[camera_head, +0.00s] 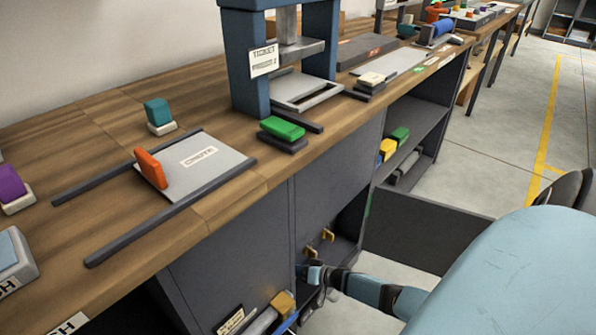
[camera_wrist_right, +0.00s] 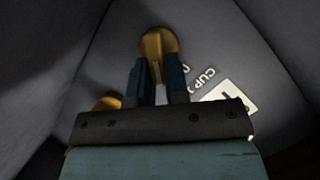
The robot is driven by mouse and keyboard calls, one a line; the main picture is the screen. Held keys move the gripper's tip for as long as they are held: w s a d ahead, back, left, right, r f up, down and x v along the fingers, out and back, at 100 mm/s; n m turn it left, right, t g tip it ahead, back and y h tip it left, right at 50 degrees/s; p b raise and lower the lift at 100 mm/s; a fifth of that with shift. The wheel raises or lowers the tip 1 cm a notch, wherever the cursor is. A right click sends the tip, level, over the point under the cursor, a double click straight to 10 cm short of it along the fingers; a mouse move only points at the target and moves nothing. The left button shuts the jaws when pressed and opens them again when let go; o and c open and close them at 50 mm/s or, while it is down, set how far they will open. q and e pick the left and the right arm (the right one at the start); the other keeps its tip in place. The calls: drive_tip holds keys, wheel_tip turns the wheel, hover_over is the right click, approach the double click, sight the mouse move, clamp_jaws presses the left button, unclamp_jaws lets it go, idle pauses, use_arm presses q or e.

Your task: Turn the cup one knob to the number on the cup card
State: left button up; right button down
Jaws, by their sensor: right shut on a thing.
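My right arm reaches from the right into the open cabinet under the bench. In the right wrist view my right gripper (camera_wrist_right: 159,72) is shut on a round brass knob (camera_wrist_right: 157,42) on a grey panel. White lettering reading "CUP" (camera_wrist_right: 205,75) is beside that knob; the character after it is unclear. A pale card (camera_wrist_right: 236,96) with a dark mark lies close by, partly hidden by my gripper, and I cannot read its number. A second brass knob (camera_wrist_right: 107,103) is at the lower left. In the head view the gripper's fingertips are hard to make out. My left gripper is not in view.
A grey sliding plate (camera_head: 205,170) with an orange handle (camera_head: 150,168) and a blue press frame (camera_head: 245,75) are on the bench (camera_head: 110,120). The floor (camera_head: 500,130) beyond the door is clear.

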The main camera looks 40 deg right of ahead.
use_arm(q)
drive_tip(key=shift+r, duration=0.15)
use_arm(e)
drive_tip(key=shift+f+m, duration=0.1)
drive_tip(key=shift+m, duration=0.2)
drive_tip(key=c, duration=1.1)
unclamp_jaws()
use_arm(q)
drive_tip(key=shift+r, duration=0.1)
